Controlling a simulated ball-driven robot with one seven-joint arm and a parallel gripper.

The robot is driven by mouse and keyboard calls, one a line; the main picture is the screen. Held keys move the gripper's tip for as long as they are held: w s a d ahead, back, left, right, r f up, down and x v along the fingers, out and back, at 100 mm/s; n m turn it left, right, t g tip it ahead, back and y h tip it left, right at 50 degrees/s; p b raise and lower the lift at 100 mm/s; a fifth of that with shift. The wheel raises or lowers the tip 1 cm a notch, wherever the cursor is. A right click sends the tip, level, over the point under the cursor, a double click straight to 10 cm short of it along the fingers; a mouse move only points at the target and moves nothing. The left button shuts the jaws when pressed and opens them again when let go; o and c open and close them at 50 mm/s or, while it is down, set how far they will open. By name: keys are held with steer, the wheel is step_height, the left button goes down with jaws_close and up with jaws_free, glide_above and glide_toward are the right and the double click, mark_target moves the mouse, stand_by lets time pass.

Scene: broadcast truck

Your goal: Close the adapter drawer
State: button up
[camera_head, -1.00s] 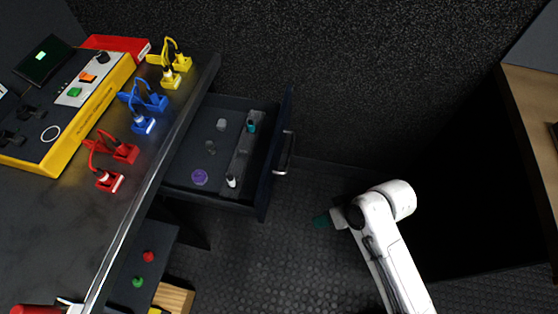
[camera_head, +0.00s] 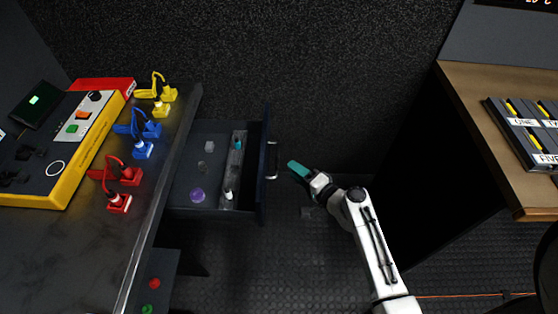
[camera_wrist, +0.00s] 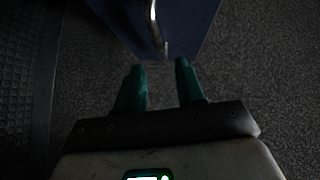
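The adapter drawer (camera_head: 213,205) stands pulled out from under the dark desk in the head view. Small items lie inside it, among them a purple round piece (camera_head: 197,195). Its dark front panel (camera_head: 265,188) carries a silver bar handle (camera_head: 272,160). My gripper (camera_head: 291,164) has teal fingers and is just right of the handle, apart from it. In the wrist view the two fingers (camera_wrist: 160,85) are spread with nothing between them. The handle (camera_wrist: 153,28) and the blue-looking drawer front (camera_wrist: 190,25) show just beyond the fingertips.
The desk (camera_head: 90,245) on the left carries a yellow-edged console (camera_head: 55,150) and red, blue and yellow connectors. A wooden-topped desk (camera_head: 470,125) stands at the right. Textured dark floor (camera_head: 270,265) lies open between them.

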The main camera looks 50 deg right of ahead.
steer(key=w+d+f, duration=0.1)
steer(key=w, duration=0.6)
steer(key=shift+w, duration=0.15)
jaws_close()
stand_by(0.4)
